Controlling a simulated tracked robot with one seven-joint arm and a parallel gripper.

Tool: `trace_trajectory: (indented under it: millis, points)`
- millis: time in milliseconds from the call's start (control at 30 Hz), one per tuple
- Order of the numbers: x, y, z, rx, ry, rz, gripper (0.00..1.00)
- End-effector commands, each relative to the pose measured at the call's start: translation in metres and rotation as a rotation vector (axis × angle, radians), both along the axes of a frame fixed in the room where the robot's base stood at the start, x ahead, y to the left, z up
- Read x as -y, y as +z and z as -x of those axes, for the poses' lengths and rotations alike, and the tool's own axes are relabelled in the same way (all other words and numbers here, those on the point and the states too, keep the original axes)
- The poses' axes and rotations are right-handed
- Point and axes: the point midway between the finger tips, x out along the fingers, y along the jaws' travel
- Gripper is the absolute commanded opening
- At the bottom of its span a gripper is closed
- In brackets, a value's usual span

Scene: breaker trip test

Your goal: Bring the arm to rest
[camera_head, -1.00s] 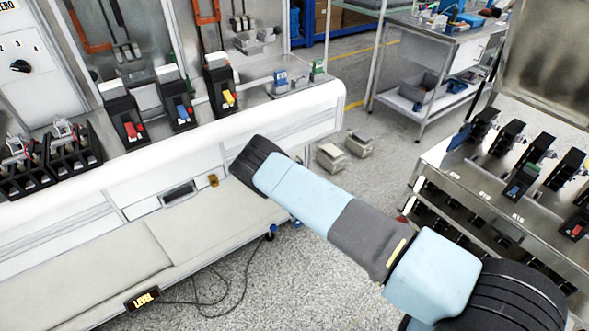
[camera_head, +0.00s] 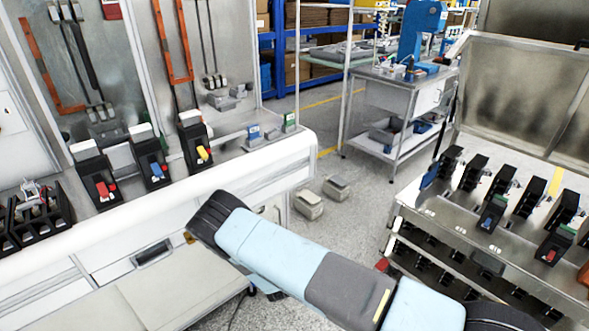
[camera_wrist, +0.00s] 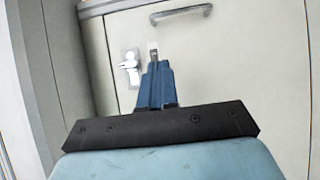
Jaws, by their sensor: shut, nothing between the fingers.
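My arm (camera_head: 280,250) reaches across the lower middle of the head view, from the bottom right to a dark wrist end in front of the white bench. My gripper is hidden in the head view. In the wrist view my gripper (camera_wrist: 153,52) is shut and empty, its blue body narrowing to a pale tip. Beyond it is a pale cabinet front with a bar handle (camera_wrist: 181,13) and a metal lock (camera_wrist: 130,68). I cannot tell the distance between tip and cabinet.
Breakers with red (camera_head: 95,178), blue (camera_head: 150,162) and yellow (camera_head: 197,145) levers stand on the white bench (camera_head: 240,172). A metal rack (camera_head: 440,215) with several black breakers is at right. Two grey blocks (camera_head: 309,204) lie on the floor between. A steel table (camera_head: 400,100) stands behind.

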Motion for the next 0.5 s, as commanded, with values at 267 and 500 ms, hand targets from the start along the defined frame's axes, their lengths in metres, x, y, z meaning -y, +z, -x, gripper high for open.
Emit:
trace_trajectory:
  millis: [267, 500]
  points:
    - [0.022, 0.054, -0.028, 0.04, -0.15, -0.011, 0.0]
    - [0.072, 0.141, -0.061, 0.066, -0.417, -0.025, 0.0]
